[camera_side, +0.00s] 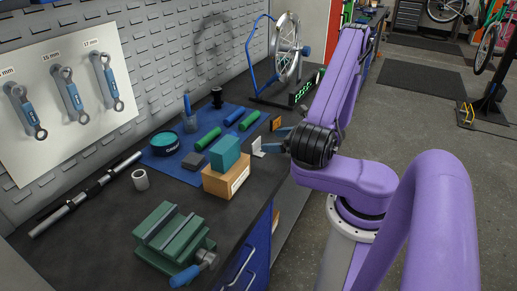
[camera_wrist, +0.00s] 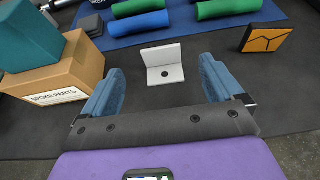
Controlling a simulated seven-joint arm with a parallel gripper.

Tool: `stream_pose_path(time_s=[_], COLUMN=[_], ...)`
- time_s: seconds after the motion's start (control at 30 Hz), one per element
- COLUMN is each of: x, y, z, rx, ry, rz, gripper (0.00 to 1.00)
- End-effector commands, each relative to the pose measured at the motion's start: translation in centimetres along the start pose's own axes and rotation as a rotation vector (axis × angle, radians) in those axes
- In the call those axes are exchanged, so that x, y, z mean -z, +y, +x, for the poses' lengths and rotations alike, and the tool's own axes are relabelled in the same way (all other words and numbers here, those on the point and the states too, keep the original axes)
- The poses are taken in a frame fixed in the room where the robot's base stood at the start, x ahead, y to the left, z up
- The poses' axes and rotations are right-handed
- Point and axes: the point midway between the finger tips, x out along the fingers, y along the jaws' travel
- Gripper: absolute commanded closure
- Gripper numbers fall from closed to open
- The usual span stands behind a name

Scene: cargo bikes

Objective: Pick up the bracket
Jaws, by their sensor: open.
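The bracket (camera_wrist: 165,66) is a light grey L-shaped piece with a hole in its flat leg, its other leg upright. It rests on the dark bench top just in front of the blue mat. In the side view the bracket (camera_side: 257,148) is small, to the right of the teal block. My gripper (camera_wrist: 162,76) is open, with one blue finger on each side of the view. The bracket shows between and beyond the fingertips, and nothing is held. In the side view my gripper (camera_side: 274,139) is low over the bench edge, close to the bracket.
Green and blue rolls lie on the blue mat (camera_wrist: 185,31) behind. A green vise (camera_side: 172,238) stands at the front.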

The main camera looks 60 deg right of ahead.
Motion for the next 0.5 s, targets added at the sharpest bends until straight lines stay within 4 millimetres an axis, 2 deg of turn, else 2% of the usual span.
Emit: stream_pose_path(time_s=[0.27,0.5], x=[0.0,0.1], y=[0.1,0.0], z=[1.9,5.2], rx=[-0.004,-0.003], ry=[0.000,0.000], rz=[-0.001,-0.001], gripper=[0.06,0.06])
